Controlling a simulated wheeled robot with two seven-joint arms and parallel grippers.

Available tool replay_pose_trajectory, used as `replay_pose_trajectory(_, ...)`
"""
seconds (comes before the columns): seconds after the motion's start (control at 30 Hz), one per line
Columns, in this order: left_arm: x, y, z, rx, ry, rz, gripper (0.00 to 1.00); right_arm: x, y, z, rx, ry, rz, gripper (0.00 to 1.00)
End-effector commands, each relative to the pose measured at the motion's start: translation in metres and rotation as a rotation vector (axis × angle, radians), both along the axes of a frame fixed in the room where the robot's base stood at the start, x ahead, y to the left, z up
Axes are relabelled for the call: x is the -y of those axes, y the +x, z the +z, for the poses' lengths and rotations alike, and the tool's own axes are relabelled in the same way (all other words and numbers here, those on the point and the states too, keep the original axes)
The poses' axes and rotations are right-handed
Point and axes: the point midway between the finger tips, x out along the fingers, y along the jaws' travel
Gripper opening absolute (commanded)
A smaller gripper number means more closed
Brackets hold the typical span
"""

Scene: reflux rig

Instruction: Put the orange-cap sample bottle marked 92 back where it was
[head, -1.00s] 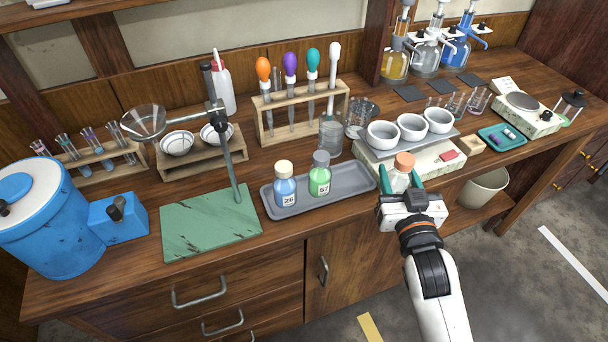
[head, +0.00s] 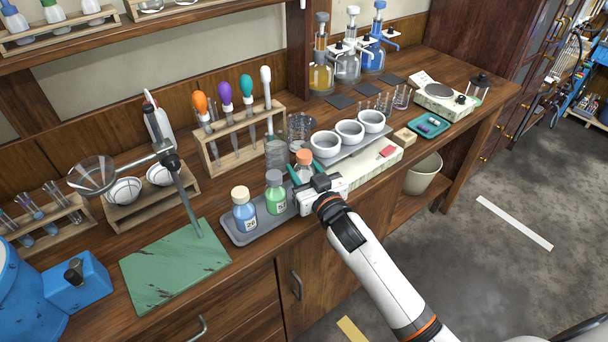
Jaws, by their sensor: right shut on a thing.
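The orange-cap sample bottle (head: 304,158) is held upright in my right gripper (head: 304,176), whose teal fingers are shut around it. The gripper hides its lower part and any label. It is at the right end of the grey tray (head: 238,237), just right of the green bottle. I cannot tell whether its base touches the tray. In the tray stand a blue bottle marked 26 (head: 245,212) with a cream cap and a green bottle marked 57 (head: 275,194) with a grey cap. My left gripper is not in view.
A glass beaker (head: 277,153) and the dropper rack (head: 213,163) are behind the tray. A green stand base (head: 165,272) with a tilted rod lies left of it.

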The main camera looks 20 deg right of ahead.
Motion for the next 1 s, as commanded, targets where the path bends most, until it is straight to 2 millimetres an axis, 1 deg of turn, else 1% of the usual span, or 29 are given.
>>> replay_pose_trajectory(0.03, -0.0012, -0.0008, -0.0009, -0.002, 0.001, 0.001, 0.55, 0.0001, 0.0001, -0.0070, -0.001, 0.001, -0.001, 0.17)
replay_pose_trajectory(0.1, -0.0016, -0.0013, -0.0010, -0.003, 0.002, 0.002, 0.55, -0.0001, 0.0001, -0.0113, 0.002, 0.001, 0.000, 0.17)
replay_pose_trajectory(0.37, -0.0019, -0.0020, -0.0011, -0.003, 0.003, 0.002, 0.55, 0.0000, 0.0000, -0.0123, 0.003, -0.001, 0.000, 0.17)
replay_pose_trajectory(0.47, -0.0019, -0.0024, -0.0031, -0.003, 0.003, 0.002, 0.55, 0.0000, 0.0000, -0.0155, 0.002, 0.000, 0.000, 0.17)
replay_pose_trajectory(0.5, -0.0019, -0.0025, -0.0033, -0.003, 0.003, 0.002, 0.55, 0.0000, -0.0001, -0.0165, 0.001, 0.000, 0.000, 0.46)
replay_pose_trajectory(0.57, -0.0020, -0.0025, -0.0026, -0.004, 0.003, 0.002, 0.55, 0.0001, -0.0001, -0.0157, 0.001, 0.000, 0.000, 0.56)
replay_pose_trajectory(0.6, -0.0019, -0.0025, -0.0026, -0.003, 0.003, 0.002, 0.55, 0.0000, -0.0001, -0.0158, 0.001, 0.000, 0.000, 0.62)
replay_pose_trajectory(0.63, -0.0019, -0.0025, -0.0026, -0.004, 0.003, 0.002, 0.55, 0.0000, -0.0001, -0.0158, 0.001, 0.000, 0.000, 0.66)
replay_pose_trajectory(0.87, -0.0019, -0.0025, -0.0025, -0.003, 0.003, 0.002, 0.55, 0.0000, -0.0001, -0.0155, 0.001, -0.001, 0.000, 0.66)
replay_pose_trajectory(0.97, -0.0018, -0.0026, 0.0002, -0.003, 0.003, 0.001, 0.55, 0.0001, -0.0001, -0.0112, 0.002, -0.001, 0.000, 0.66)
replay_pose_trajectory(1.0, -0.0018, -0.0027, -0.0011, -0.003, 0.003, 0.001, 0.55, 0.0005, -0.0032, -0.0130, 0.000, -0.001, 0.000, 0.66)
